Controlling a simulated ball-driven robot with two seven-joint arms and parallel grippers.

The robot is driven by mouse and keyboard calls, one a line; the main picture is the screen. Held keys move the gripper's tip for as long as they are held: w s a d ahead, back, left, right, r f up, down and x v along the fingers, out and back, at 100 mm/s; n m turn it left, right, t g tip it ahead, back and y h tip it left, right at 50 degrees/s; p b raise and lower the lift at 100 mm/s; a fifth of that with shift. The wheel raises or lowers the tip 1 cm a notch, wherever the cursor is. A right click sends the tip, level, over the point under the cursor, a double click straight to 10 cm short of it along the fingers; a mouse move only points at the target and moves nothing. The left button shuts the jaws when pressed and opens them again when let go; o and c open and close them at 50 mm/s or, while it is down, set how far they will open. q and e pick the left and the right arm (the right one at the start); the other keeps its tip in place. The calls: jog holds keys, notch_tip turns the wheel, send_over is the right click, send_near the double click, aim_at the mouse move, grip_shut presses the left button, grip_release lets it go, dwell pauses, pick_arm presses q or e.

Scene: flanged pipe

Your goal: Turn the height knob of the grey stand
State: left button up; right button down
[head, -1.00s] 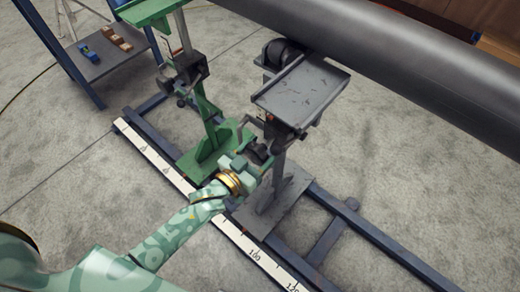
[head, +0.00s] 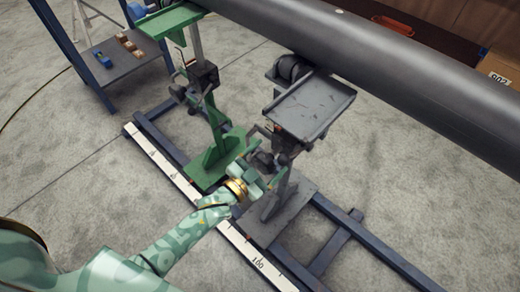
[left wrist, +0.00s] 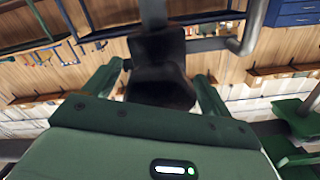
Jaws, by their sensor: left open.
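The grey stand (head: 312,106) has a flat top plate and stands on a base plate across the blue floor rails. Its dark height knob (head: 264,159) is on the side facing my left arm, below the top plate. My left gripper (head: 261,169) is open at the knob. In the left wrist view a dark, blurred knob (left wrist: 160,80) shows between the two green fingers, one on each side. I cannot tell whether either finger touches it. My right gripper is not in view.
A green stand (head: 205,85) is to the left on the same rails (head: 345,222). A large dark pipe (head: 400,62) runs above both stands. A white scale strip (head: 172,172) lies along the near rail. A blue shelf (head: 115,72) holds small blocks. Floor at right is clear.

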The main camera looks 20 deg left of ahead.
pick_arm(q)
jog(key=p+v, duration=0.4)
jog(key=v, duration=1.2)
jog(key=shift+s, duration=0.2)
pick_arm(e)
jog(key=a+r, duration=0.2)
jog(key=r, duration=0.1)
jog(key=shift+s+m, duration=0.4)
